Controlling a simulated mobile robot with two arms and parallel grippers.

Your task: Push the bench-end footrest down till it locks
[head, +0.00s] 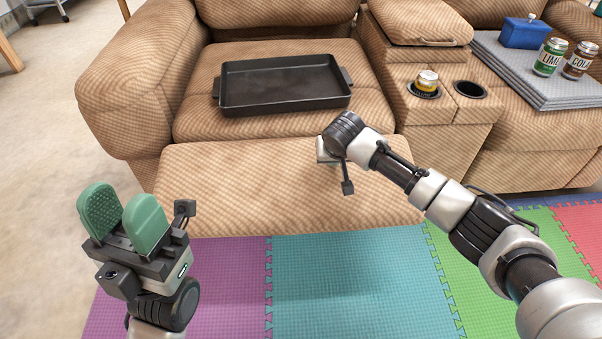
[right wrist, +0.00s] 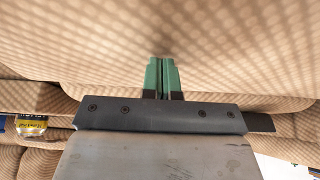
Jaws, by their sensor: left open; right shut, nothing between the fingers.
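The tan corduroy footrest (head: 250,185) sticks out, raised, from the front of the left recliner seat. My right arm reaches over it from the right in the head view, and its wrist hides that gripper's fingers there. In the right wrist view my right gripper (right wrist: 161,75) is shut and empty, its green fingertips at or very near tan upholstery (right wrist: 230,50); I cannot tell whether they touch. My left gripper (head: 122,217) is open and empty, with green pads apart, left of the footrest over the floor's edge.
A black tray (head: 285,85) lies on the seat. A console with cup holders holds a yellow can (head: 427,81); it also shows in the right wrist view (right wrist: 31,125). Lime (head: 549,57) and cola (head: 577,61) cans and a blue box (head: 524,32) stand on the right seat's grey pad. Foam mats (head: 340,290) cover the floor.

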